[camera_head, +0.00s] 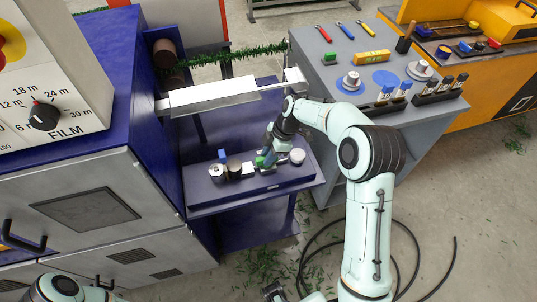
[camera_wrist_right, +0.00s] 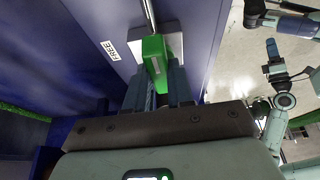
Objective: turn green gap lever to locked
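The green lever (camera_head: 262,161) stands on the purple shelf unit of the machine, among small cylinders. In the right wrist view the green lever (camera_wrist_right: 155,60) points toward me from a pale plate, beside a label (camera_wrist_right: 111,50) reading FREE. My right gripper (camera_head: 268,153) is at the lever. Its two dark fingers (camera_wrist_right: 161,92) lie on either side of the lever's near end; whether they press on it is hard to see. A part that looks like my left gripper (camera_head: 273,291) shows at the bottom edge of the head view, away from the lever; its fingers are unclear.
A white bar (camera_head: 215,95) spans above the shelf (camera_head: 245,187). A pale knob (camera_head: 297,156) and a dark cylinder (camera_head: 234,170) stand near the lever. A grey table (camera_head: 330,100) with tools is behind my right arm. Black cable (camera_head: 420,240) lies on the floor.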

